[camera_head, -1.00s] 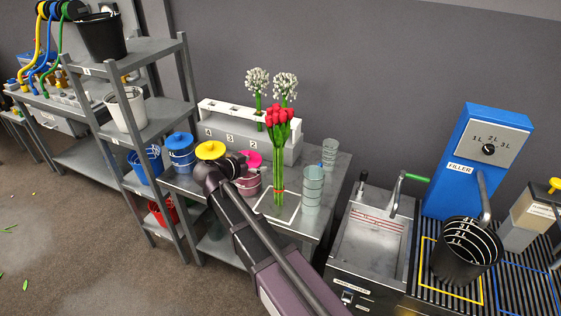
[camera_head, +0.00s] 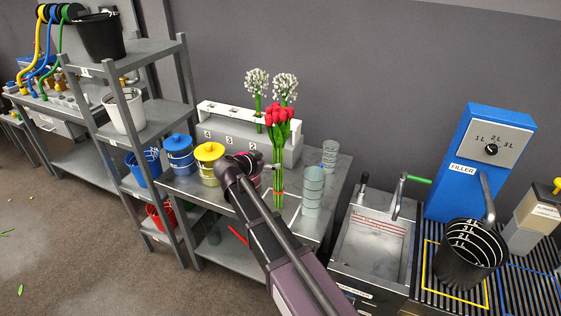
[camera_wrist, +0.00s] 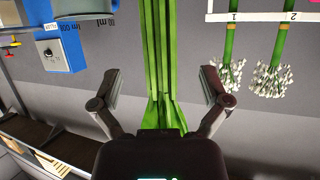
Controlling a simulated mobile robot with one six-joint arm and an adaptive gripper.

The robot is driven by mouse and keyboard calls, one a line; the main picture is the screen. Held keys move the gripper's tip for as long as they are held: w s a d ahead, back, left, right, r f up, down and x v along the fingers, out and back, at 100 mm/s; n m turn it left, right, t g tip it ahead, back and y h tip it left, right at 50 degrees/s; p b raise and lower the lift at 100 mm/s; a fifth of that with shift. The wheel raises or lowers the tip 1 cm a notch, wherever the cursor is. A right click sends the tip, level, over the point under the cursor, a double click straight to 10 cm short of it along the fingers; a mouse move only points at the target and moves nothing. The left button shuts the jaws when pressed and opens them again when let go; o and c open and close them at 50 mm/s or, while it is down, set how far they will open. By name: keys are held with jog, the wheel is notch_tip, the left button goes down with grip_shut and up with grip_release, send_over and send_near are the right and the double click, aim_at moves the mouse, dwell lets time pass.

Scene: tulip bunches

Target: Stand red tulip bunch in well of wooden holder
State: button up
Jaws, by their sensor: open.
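The red tulip bunch (camera_head: 279,150) stands upright over the metal table, red heads up and green stems down. My gripper (camera_wrist: 161,78) is open, with the bunch's green stems (camera_wrist: 160,40) running between its two spread fingers. A gap shows on each side of the stems. In the head view my wrist is just left of the stems, and the fingertips are hard to make out. The holder (camera_head: 240,140), a pale grey block with numbered wells, stands behind the bunch. Its front and wood finish cannot be told clearly.
White flower bunches (camera_head: 257,84) stand at the holder. Blue (camera_head: 180,160) and yellow (camera_head: 209,170) lidded tins and a glass cylinder (camera_head: 313,190) flank the bunch on the table. A sink (camera_head: 375,250) is at the right, and a shelf rack (camera_head: 150,130) at the left.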

aim_at(275, 160)
jog(key=shift+b+x, duration=1)
jog(key=shift+x, duration=1.55)
grip_shut()
